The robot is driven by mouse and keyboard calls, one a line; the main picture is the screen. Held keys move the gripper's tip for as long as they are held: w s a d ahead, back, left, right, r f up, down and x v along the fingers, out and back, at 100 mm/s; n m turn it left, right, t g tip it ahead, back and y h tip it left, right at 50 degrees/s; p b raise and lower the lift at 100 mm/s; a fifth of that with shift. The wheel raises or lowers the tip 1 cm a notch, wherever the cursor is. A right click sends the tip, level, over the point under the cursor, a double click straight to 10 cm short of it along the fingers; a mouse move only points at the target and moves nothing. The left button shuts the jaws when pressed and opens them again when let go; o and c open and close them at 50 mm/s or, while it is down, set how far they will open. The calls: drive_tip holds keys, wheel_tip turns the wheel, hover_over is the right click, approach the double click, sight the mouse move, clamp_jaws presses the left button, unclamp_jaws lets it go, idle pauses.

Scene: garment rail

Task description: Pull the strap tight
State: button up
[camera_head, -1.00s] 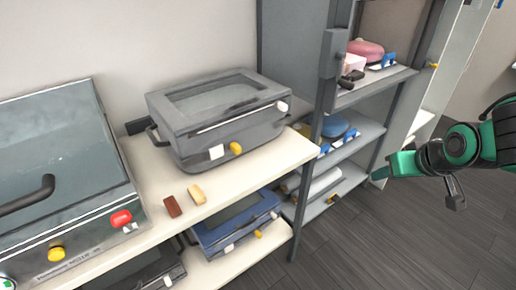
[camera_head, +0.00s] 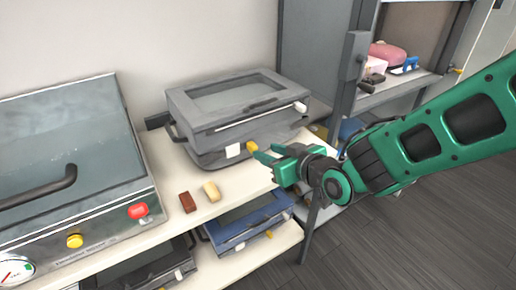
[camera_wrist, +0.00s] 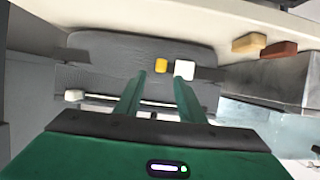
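A grey lidded case (camera_head: 215,112) stands on the cream shelf. Its front has a yellow tab (camera_head: 252,146), a white tab (camera_head: 233,151) and a thin pale bar with a white end (camera_head: 300,107). No separate strap band is clearly distinguishable; the yellow tab may be its end. My gripper (camera_head: 262,153) is open in front of the case, close to the yellow tab. In the wrist view, the yellow tab (camera_wrist: 161,65) shows just beyond and between the fingertips (camera_wrist: 161,76). The white tab (camera_wrist: 184,69) is by the right fingertip. Contact cannot be told.
A brown block (camera_head: 187,202) and a tan block (camera_head: 211,191) lie on the cream shelf (camera_head: 165,158). A large metal machine (camera_head: 70,165) stands at left. A blue case (camera_head: 247,221) is below. A grey rack (camera_head: 353,65) stands behind my arm.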

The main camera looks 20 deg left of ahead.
sight(256, 148)
drive_tip(key=x, duration=0.7)
clamp_jaws()
